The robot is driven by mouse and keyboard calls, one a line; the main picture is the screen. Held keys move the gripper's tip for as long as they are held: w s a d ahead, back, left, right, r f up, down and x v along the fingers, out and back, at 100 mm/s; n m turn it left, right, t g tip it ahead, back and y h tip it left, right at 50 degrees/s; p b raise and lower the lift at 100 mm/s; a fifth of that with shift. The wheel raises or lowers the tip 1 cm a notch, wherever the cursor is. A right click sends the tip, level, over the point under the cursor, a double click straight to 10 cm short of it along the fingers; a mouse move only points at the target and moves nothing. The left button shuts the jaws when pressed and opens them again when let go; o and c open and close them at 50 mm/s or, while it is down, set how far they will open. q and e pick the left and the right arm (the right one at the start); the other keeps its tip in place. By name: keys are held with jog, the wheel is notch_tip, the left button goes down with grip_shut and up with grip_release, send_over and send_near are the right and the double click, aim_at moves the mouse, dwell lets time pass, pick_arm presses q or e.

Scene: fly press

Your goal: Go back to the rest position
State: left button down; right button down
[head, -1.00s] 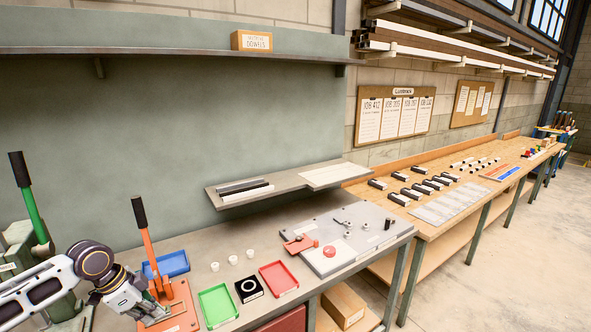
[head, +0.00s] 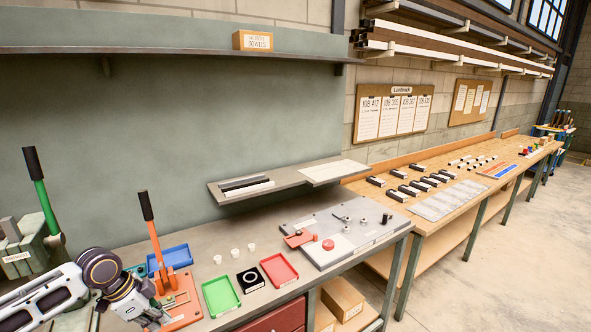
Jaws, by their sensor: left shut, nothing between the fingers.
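My left gripper (head: 156,318) is at the lower left in the head view. It is shut and empty, over the front left part of the orange press base (head: 184,318). An orange lever with a black grip (head: 150,228) rises from that press, behind my gripper. My left forearm hides part of the green press (head: 32,240), whose green lever (head: 46,207) stands at the far left. I cannot tell whether the gripper touches the press base. My right gripper is not in view.
A blue tray (head: 169,259), a green tray (head: 221,297) and a red tray (head: 279,270) lie on the bench.

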pick_arm(q)
jog(key=s+d+f+n+t, duration=0.1)
jog(key=s+d+f+n, duration=0.1)
jog(key=s+d+f, duration=0.55)
jog(key=s+d+f+n, duration=0.2)
jog(key=s+d+f, duration=0.15)
jog(key=d, duration=0.65)
jog(key=shift+s+a+n+y, duration=1.5)
jog(key=shift+s+a+n, duration=0.55)
jog(key=shift+s+n, duration=1.3)
jog(key=s+f+m, duration=0.1)
jog(key=s+f, duration=0.1)
jog(key=f, duration=1.5)
jog(key=s+f, duration=0.2)
jog(key=f, duration=1.5)
jog(key=s+a+f+g, duration=0.1)
jog(key=s+a+f, duration=0.1)
jog(key=s+f, duration=0.7)
jog(key=s+a+f+g, duration=0.1)
jog(key=s+a+f, duration=0.1)
jog(key=s+f, duration=0.8)
jog(key=s, duration=0.2)
jog(key=shift+s, duration=0.4)
